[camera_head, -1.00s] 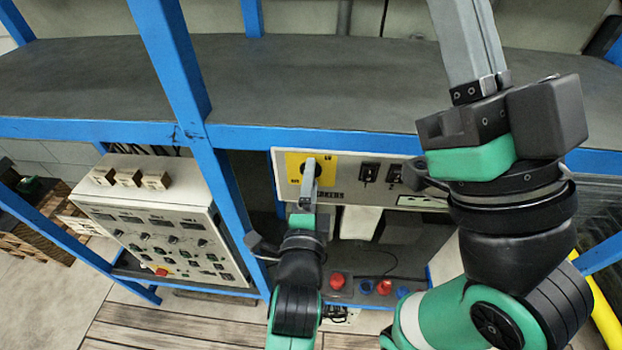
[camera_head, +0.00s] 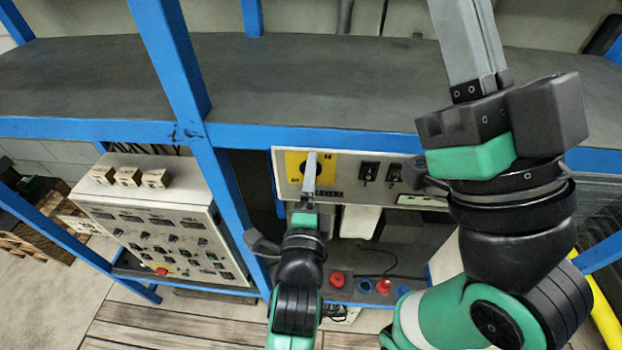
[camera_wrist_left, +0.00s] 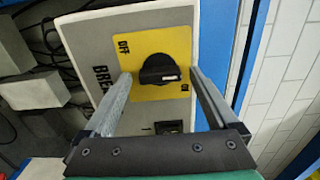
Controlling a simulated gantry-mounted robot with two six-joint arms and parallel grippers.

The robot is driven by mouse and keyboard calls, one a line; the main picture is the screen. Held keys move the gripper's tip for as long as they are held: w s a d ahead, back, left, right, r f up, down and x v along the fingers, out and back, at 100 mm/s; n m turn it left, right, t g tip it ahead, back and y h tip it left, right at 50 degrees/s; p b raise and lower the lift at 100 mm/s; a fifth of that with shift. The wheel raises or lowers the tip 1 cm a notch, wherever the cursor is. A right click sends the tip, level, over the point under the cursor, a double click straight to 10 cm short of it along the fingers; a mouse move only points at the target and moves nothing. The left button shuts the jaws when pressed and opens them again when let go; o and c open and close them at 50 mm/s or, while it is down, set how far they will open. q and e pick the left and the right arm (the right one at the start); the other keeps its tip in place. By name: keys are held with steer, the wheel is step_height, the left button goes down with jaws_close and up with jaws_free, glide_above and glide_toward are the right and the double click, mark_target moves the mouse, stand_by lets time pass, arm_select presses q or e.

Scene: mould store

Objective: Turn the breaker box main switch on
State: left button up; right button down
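The breaker box (camera_head: 340,190) is a pale panel under the shelf, and it also shows in the left wrist view (camera_wrist_left: 90,50). Its main switch (camera_wrist_left: 160,70) is a black rotary knob on a yellow plate (camera_wrist_left: 140,40) marked OFF and ON. The knob's white mark lies on the side nearer the ON label; its exact setting is hard to tell. My left gripper (camera_head: 311,156) is at the switch. In the left wrist view its fingers (camera_wrist_left: 160,76) are apart, one on each side of the knob, with visible gaps. My right gripper (camera_head: 470,40) points up, its tips out of frame.
Black breaker switches (camera_head: 369,172) sit right of the yellow plate. A blue post (camera_head: 185,90) and the dark shelf (camera_head: 300,85) frame the space. A control console (camera_head: 165,225) with wooden blocks stands left. Red knobs (camera_head: 337,280) lie below the box.

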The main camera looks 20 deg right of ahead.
arm_select(q)
steer(key=b+v, duration=0.1)
steer(key=v, duration=1)
steer(key=shift+s+a+b, duration=0.2)
steer(key=shift+s+b, duration=0.1)
steer(key=shift+b, duration=0.1)
steer(key=shift+w, duration=0.1)
steer(key=w+a+r+n+t+y, duration=0.3)
steer(key=a+r, duration=0.6)
steer(key=a, duration=0.1)
steer(key=w+a+r+n+t+y, duration=0.2)
steer(key=a+r+n+t+y, duration=0.1)
steer(key=a+r, duration=0.55)
steer(key=s+a+r+n+t, duration=0.3)
steer(key=s+a+r+n, duration=0.2)
steer(key=r+n, duration=0.2)
steer(key=s+a+r+n+t+y, duration=0.1)
steer(key=s+a+r+n+t, duration=0.1)
steer(key=s+a+r+n, duration=0.3)
step_height(320, 180, up, 3)
steer(key=n, duration=0.5)
steer(key=shift+s+t, duration=0.2)
steer(key=shift+t, duration=0.2)
